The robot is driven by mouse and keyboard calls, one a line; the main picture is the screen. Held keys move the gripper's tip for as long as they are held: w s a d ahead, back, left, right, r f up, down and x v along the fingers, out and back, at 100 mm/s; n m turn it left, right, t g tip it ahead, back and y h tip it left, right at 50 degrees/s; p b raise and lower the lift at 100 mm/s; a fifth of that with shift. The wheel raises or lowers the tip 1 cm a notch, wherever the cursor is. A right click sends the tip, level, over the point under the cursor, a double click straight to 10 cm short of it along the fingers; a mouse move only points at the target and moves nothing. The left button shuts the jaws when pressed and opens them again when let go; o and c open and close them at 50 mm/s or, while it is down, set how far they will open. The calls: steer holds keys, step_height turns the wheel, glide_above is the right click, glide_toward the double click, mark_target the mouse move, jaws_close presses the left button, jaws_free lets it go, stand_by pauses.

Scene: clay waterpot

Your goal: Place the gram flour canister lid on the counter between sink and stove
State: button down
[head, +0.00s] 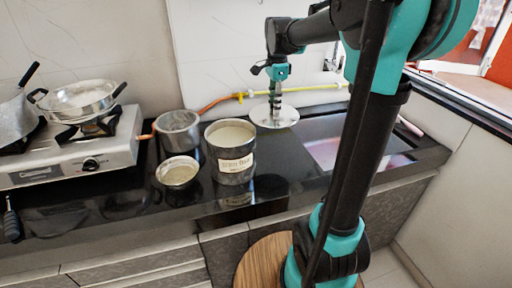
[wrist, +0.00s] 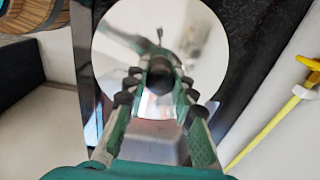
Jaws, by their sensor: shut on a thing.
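The lid is a round, shiny metal disc (head: 274,116) at the back of the black counter (head: 285,170), just left of the sink (head: 350,148). In the wrist view it is a bright reflective disc (wrist: 120,40). My gripper (head: 275,104) points down over its middle and is shut on its dark knob. The same fingers show in the wrist view (wrist: 158,92). The lid looks about level; I cannot tell whether it touches the counter. The labelled metal canister (head: 233,171) stands uncovered, left of and nearer than the lid. The stove (head: 70,155) is at the left.
A metal pot (head: 178,136) and a small bowl (head: 178,178) stand left of the canister. A pan (head: 83,98) sits on the stove. A yellow gas pipe (head: 310,90) runs along the wall behind the lid. The counter front right of the canister is clear.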

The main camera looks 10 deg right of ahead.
mark_target(274, 118)
step_height(274, 118, down, 18)
steer(key=shift+r, duration=0.15)
stand_by(0.3)
steer(key=c, duration=1.3)
jaws_free()
steer(key=shift+o, duration=0.2)
step_height(274, 118, up, 12)
